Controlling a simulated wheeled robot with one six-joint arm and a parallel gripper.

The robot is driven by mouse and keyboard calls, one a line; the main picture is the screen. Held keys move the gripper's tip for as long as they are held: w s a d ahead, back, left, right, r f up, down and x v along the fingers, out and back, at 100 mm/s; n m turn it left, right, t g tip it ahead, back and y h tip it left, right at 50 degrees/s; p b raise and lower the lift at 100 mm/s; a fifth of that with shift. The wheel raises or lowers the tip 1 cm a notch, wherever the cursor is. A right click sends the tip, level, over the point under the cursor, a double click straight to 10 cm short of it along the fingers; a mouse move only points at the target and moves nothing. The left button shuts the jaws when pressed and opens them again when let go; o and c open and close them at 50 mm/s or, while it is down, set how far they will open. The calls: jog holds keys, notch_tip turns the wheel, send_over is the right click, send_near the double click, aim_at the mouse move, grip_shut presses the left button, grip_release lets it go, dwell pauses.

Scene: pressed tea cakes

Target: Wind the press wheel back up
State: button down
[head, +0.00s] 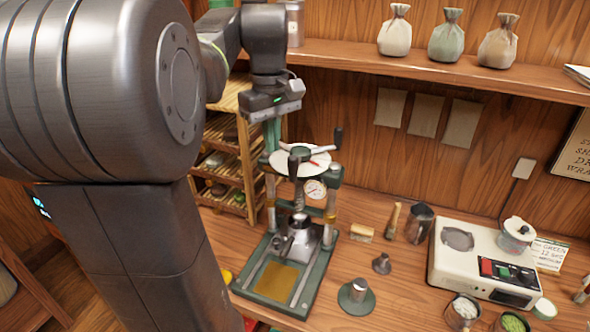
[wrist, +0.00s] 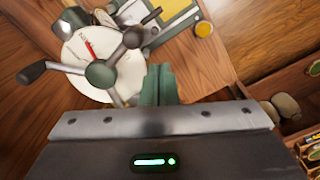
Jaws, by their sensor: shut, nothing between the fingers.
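The press wheel (head: 298,159) sits on top of the green press; it has a dark hub and several spokes with dark knobs. A white dial disc with a red mark (head: 318,163) lies beneath the spokes. In the wrist view the wheel's hub (wrist: 101,73) is left of my fingers, with one knob (wrist: 32,72) far left and another (wrist: 133,37) at upper right. My gripper (head: 272,136) points down at the wheel's left rear side in the head view. Its green fingers (wrist: 158,84) are together and empty, apart from the knobs. Contact with the disc's edge cannot be told.
The press base (head: 297,308) carries a brass-coloured plate (head: 277,279). A round gauge (head: 314,189) sits under the wheel. Behind is a slatted rack (head: 226,165). At right stand a metal cup (head: 419,223) and a cream scale (head: 455,270). A shelf (head: 420,66) with cloth bags runs above.

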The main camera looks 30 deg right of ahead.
notch_tip(320, 180, down, 4)
jog(key=shift+r+b, duration=0.2)
jog(key=shift+b, duration=0.6)
jog(key=shift+s+d, duration=0.1)
jog(key=shift+d, duration=0.05)
jog(key=shift+s+d, duration=0.45)
jog(key=shift+d, duration=0.15)
jog(key=shift+p, duration=0.3)
jog(key=s+d, duration=0.1)
jog(key=s+d+p, duration=0.1)
jog(key=shift+s+d, duration=0.2)
jog(key=shift+d, duration=0.2)
